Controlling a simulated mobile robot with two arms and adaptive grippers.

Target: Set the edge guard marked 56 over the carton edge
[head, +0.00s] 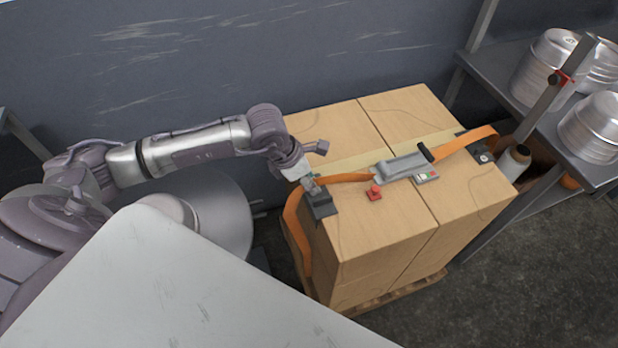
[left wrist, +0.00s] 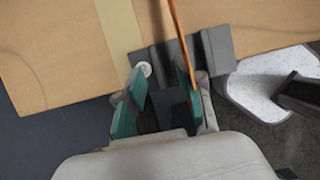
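A dark grey edge guard (head: 322,206) is at the left top edge of the carton stack (head: 385,235). My left gripper (head: 309,181) is right at the guard. Its green-padded fingers (left wrist: 162,95) stand apart with dark material between them; whether they press on it is unclear. The orange strap (head: 297,225) runs over the edge and down the side. A second dark guard (head: 474,143) with a pale round mark sits at the far right edge. My right gripper is not in view.
A grey strap tensioner (head: 404,166), a red piece (head: 375,193) and a small white-green device (head: 427,177) are on the carton top. A shelf (head: 510,62) with metal pots (head: 545,68) stands at right. A dark wall (head: 250,60) is behind.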

